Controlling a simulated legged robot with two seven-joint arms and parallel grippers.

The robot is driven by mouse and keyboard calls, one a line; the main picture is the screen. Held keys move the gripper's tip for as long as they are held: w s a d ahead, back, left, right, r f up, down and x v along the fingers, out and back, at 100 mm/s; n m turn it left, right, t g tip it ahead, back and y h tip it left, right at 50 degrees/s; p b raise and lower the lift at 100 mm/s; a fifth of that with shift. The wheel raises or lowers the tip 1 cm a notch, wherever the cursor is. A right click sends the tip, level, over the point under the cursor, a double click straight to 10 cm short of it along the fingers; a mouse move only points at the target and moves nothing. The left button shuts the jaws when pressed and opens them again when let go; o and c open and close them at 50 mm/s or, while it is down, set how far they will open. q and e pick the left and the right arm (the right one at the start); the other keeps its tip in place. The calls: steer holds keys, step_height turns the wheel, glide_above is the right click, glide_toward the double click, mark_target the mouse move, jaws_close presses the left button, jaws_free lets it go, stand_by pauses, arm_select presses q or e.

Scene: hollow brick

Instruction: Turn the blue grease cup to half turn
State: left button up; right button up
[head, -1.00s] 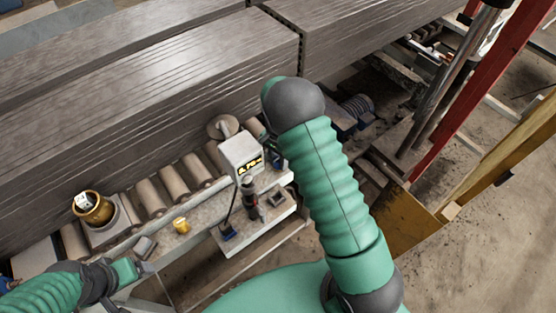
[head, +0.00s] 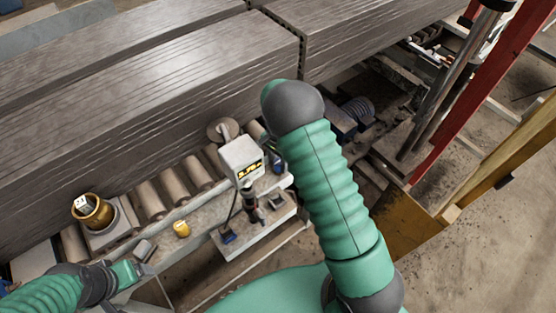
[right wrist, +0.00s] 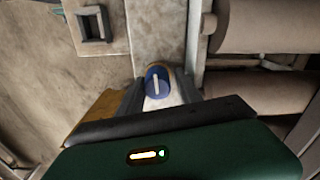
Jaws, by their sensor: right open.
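The blue grease cup (right wrist: 154,76) shows in the right wrist view as a round blue cap with a white bar running nearly up and down the picture. My right gripper (right wrist: 158,92) is open, one dark finger on each side of the cup; I cannot tell whether they touch it. In the head view the cup (head: 277,168) is a small blue spot at the right end of the ledge, and my right gripper (head: 271,148) is mostly hidden behind my arm. My left gripper (head: 140,258) is at the lower left, away from the cup; its jaw opening is unclear.
A white box with a yellow display (head: 240,158) stands just left of the cup. A lower shelf (head: 250,228) holds a dark tool and a square socket (head: 278,199). Rollers (head: 170,183) run behind.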

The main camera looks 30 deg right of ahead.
mark_target(279, 162)
step_height(279, 162, up, 17)
steer(key=b, duration=0.3)
steer(key=shift+o, duration=0.2)
steer(key=shift+f, duration=0.1)
steer(key=shift+o, duration=1.1)
steer(key=n+p, duration=0.1)
steer(key=n, duration=0.3)
steer(key=shift+s+n, duration=0.1)
steer(key=shift+n, duration=0.3)
step_height(279, 162, down, 17)
steer(key=n+p, duration=0.5)
steer(key=n, duration=0.4)
steer(key=shift+s, duration=0.15)
